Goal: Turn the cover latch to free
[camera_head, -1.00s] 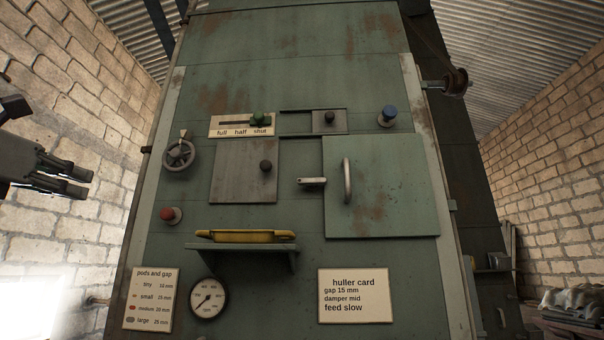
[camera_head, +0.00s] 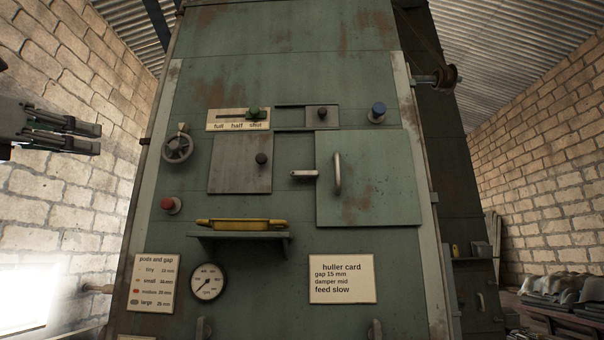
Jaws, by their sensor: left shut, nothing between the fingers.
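The cover latch (camera_head: 304,174) is a small pale bar on the green machine front. It lies horizontal, with its right end at the left edge of the cover (camera_head: 385,180). The cover is a square green door with rust marks and an upright handle (camera_head: 337,173), and it lies flat against the front. My left gripper (camera_head: 98,139) is at the far left, in front of the brick wall, well away from the latch. Its fingers point right; it is shut and empty. My right gripper is out of view.
A handwheel (camera_head: 178,148), a red button (camera_head: 171,205), a slider plate (camera_head: 239,119) and a grey knobbed plate (camera_head: 240,164) lie between my left gripper and the latch. A shelf with a yellow bar (camera_head: 240,224) sticks out below. A blue knob (camera_head: 377,113) sits above the cover.

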